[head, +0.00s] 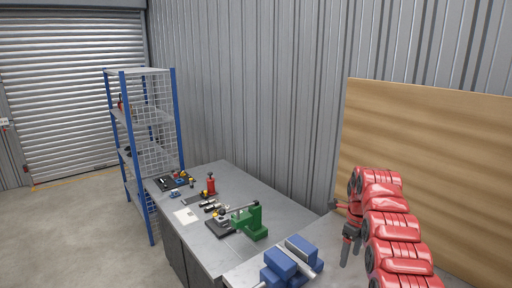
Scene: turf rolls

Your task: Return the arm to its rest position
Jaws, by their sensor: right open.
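My right arm, with several red segments, rises at the right side of the head view in front of a wooden board (440,160). My right gripper (347,250) hangs from its wrist and points down, open, with nothing seen in it. It is beside the right side of the grey workbench (278,208), to the right of a blue vise (285,262). Whether its tips touch anything I cannot tell. My left arm and gripper are out of view.
A green press (252,222), a small red bottle-shaped item (211,184), a white sheet (187,216) and small tools lie on the bench. A blue-framed shelf rack (150,150) stands behind its left end. Bare floor (75,235) lies left, before a roller shutter (70,90).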

